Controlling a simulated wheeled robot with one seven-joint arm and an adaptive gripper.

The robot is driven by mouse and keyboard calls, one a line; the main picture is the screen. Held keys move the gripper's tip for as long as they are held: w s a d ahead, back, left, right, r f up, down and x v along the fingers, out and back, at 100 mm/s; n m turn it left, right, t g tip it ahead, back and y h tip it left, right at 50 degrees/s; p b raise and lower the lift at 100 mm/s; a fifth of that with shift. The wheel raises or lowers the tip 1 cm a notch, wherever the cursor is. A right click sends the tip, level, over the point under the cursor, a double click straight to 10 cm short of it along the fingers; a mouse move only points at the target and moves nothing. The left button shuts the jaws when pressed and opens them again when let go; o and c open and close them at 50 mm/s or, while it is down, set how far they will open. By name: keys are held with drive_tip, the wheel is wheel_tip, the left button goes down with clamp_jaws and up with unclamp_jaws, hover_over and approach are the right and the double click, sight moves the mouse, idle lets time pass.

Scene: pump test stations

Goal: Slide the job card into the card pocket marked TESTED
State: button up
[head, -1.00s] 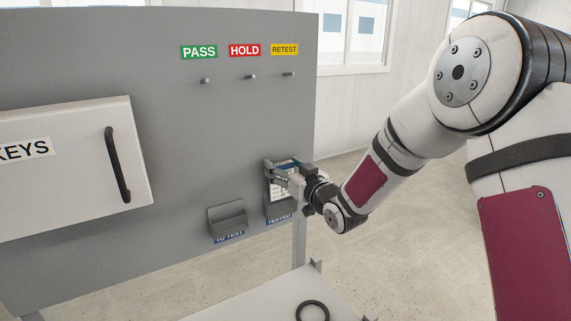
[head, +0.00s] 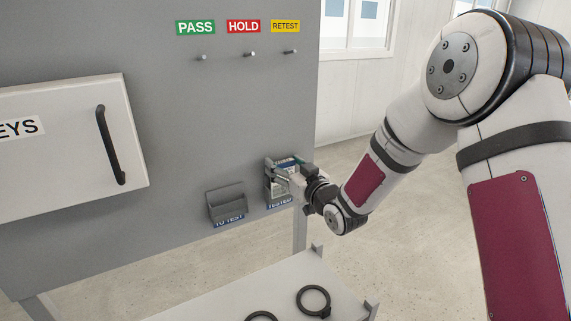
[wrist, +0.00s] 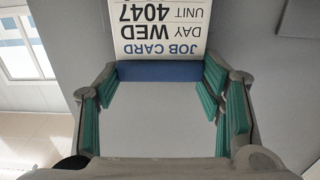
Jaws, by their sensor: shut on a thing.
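The job card (wrist: 160,30) is white with dark print and a blue band at one end, and it shows upside down in the wrist view. My gripper (wrist: 160,72) is shut on the blue-banded end, with green finger pads at both sides. In the head view my gripper (head: 283,169) holds the card (head: 281,188) upright at the panel, right above the blue TESTED label (head: 280,203). The card's lower part overlaps the TESTED pocket in the picture. I cannot tell whether the lower edge is inside the pocket or in front of it.
The empty-looking TO TEST pocket (head: 226,204) is just left. Pegs (head: 250,54) sit under PASS, HOLD and RETEST labels above. A KEYS cabinet (head: 70,140) juts out at left. A tray (head: 225,304) with black rings (head: 313,300) lies below.

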idle(0.3)
drive_tip(key=o, duration=1.1)
drive_tip(key=v, duration=1.2)
drive_tip(key=s+d+r+m+g+h, duration=0.2)
drive_tip(key=s+d+r+h, duration=0.2)
drive_tip(key=d, duration=0.2)
drive_tip(key=s+d+r+m+g+h, duration=0.1)
drive_tip(key=s+d+r+h, duration=0.2)
drive_tip(key=d+h, duration=0.3)
drive_tip(key=s+d+m+g, duration=0.1)
drive_tip(key=s+g, duration=0.1)
drive_tip(key=s, duration=0.6)
drive_tip(key=s+d+r+m+g, duration=0.1)
drive_tip(key=s+d+g, duration=0.1)
drive_tip(key=s, duration=0.6)
drive_tip(key=s+d+r+m+g, duration=0.1)
drive_tip(key=s+d+g, duration=0.1)
drive_tip(key=s, duration=0.6)
drive_tip(key=shift+r+m, duration=0.1)
drive_tip(key=shift+m, duration=0.3)
